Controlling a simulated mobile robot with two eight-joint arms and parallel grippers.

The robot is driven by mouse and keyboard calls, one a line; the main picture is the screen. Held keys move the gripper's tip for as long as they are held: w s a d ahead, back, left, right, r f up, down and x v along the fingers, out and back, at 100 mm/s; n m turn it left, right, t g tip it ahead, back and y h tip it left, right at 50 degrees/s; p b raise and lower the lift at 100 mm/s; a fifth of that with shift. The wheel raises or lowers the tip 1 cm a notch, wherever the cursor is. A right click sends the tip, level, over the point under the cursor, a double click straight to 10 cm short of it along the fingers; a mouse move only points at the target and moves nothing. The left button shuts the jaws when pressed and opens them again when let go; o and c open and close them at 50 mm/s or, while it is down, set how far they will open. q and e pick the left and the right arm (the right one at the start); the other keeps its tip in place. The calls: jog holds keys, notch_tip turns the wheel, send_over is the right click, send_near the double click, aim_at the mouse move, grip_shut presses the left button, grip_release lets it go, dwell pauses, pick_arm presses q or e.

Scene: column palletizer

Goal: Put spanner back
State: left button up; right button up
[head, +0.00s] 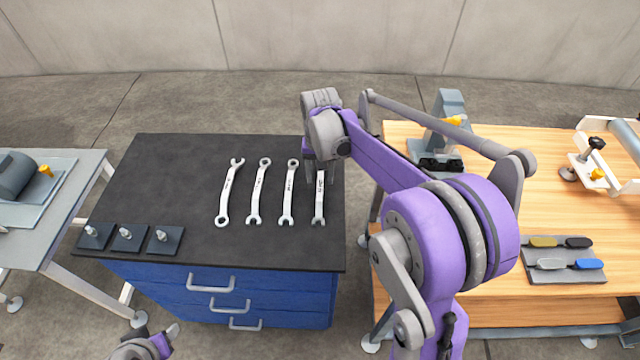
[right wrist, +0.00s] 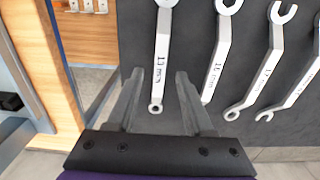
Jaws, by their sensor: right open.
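Several silver spanners lie in a row on the black top (head: 150,180) of a blue drawer cabinet. The rightmost spanner (head: 319,208) lies under my right gripper (head: 321,174), which hides its far end in the head view. In the right wrist view this spanner (right wrist: 161,60), marked 13 mm, has its small ring end between the two spread fingers of the right gripper (right wrist: 158,82). The fingers are open, one on each side, with a gap to the spanner. My left gripper (head: 165,338) shows only partly at the bottom left; its opening is unclear.
The other spanners (head: 288,192) lie to the left, the closest one near a finger in the wrist view. Small dark blocks with pegs (head: 128,238) stand at the cabinet's front left. A wooden bench (head: 480,300) with fixtures and a grey tray (head: 565,275) is on the right.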

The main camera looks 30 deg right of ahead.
aim_at(320, 188)
notch_tip(320, 188, up, 7)
jog(key=s+a+f+n+t, duration=0.3)
jog(key=s+a, duration=0.2)
jog(key=s, duration=0.4)
jog(key=s+a+f+n+t, duration=0.2)
jog(key=s+a, duration=0.3)
jog(key=s, duration=0.5)
jog(key=shift+s+a+f+n+t, duration=0.25)
jog(key=shift+f+n+t, duration=0.15)
jog(key=shift+f+n, duration=0.25)
jog(key=shift+d+r, duration=0.1)
